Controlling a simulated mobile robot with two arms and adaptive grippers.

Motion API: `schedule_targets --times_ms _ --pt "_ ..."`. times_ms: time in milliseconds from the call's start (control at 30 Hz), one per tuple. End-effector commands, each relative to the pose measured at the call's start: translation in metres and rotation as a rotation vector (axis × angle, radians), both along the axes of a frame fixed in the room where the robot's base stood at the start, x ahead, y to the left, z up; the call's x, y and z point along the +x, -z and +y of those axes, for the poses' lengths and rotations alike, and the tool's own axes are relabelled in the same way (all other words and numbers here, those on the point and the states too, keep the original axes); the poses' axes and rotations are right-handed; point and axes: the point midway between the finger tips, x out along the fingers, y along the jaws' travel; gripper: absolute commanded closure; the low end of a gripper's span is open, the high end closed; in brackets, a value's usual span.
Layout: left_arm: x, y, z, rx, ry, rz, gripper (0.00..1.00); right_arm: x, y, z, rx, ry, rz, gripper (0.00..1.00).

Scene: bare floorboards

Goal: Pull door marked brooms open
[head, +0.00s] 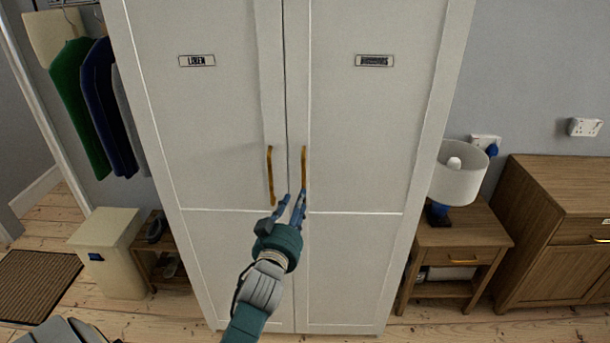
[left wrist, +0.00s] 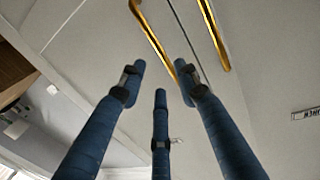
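A tall white cupboard has two shut doors. The right door (head: 355,140) carries a plate (head: 374,60) whose blurred word looks like BROOMS. The left door (head: 215,130) has a plate (head: 197,60) that seems to read LINEN. The right door's brass bar handle (head: 304,167) is upright beside the middle gap, near the left door's handle (head: 270,175). My left gripper (head: 288,205) is open and empty at the right handle's lower end. In the left wrist view its fingers (left wrist: 160,75) are spread around that handle's end (left wrist: 150,30); contact is unclear. My right gripper is out of view.
A bedside table (head: 460,235) with a white lamp (head: 460,175) stands right of the cupboard, beside a wooden cabinet (head: 560,265). At left are a cream bin (head: 108,255), a shoe rack (head: 160,250), hanging clothes (head: 85,110) and a brown mat (head: 38,283).

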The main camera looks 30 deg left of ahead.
Motion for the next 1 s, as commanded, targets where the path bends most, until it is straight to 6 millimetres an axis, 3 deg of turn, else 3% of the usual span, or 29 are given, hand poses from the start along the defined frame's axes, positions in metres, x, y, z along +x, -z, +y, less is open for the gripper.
schedule_targets --times_ms 267,600,1000 --pt "0.036 -0.008 0.014 0.003 -0.002 -0.009 0.68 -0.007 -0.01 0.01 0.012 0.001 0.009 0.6" --pt "0.089 -0.006 0.034 0.001 -0.002 -0.008 0.68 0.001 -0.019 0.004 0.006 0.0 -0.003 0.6" --pt "0.1 -0.004 0.038 0.002 -0.002 -0.008 0.68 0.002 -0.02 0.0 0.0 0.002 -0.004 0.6"
